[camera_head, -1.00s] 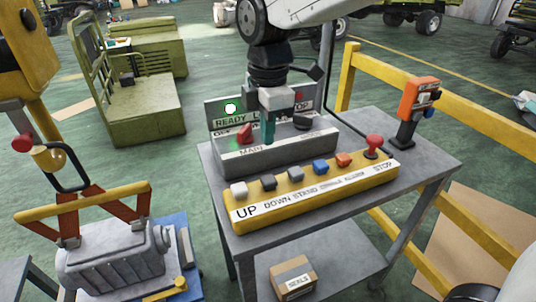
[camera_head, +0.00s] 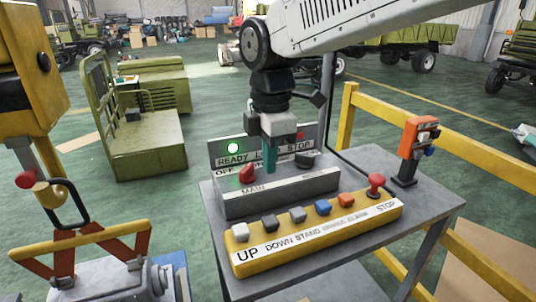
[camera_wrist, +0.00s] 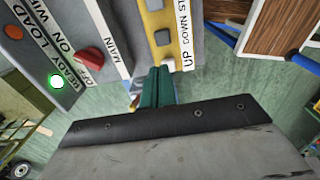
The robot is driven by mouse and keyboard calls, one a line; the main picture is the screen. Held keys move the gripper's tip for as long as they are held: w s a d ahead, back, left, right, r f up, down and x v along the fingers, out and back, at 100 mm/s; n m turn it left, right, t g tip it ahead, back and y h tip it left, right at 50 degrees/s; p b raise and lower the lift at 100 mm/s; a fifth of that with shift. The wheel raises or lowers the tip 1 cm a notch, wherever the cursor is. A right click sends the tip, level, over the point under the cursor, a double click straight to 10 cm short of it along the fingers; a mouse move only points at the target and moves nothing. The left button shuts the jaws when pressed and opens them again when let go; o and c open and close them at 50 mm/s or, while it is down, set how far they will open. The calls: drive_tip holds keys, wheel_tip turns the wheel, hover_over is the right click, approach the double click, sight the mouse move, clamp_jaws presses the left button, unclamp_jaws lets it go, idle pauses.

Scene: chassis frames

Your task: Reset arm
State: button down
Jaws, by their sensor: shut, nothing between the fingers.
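My gripper (camera_head: 270,158) hangs pointing down over the grey control box (camera_head: 285,196) on the table, in front of the READY/LOAD/STOP panel (camera_head: 225,150). Its green fingers are shut with nothing between them. In the wrist view the closed fingers (camera_wrist: 157,88) show near the yellow button bar (camera_wrist: 158,22). A red knob (camera_head: 247,173) sits on the control box, left of my fingers. The green lamp (camera_head: 232,148) on the panel is lit. Whether my fingertips touch the box cannot be told.
The yellow button bar (camera_head: 318,233) with several coloured buttons and a red mushroom button (camera_head: 376,184) lies along the table front. An orange control unit (camera_head: 420,140) stands at the right corner. A yellow railing (camera_head: 378,110) runs behind. A red lifting clamp (camera_head: 85,245) hangs left.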

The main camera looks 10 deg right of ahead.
drive_tip(key=s+d+f+m, duration=0.2)
drive_tip(key=s+d+m, duration=0.8)
drive_tip(key=s+d+f+m+t, duration=0.1)
drive_tip(key=s+d+m, duration=0.9)
drive_tip(key=d+m, duration=0.1)
drive_tip(key=shift+f, duration=0.35)
idle(1.5)
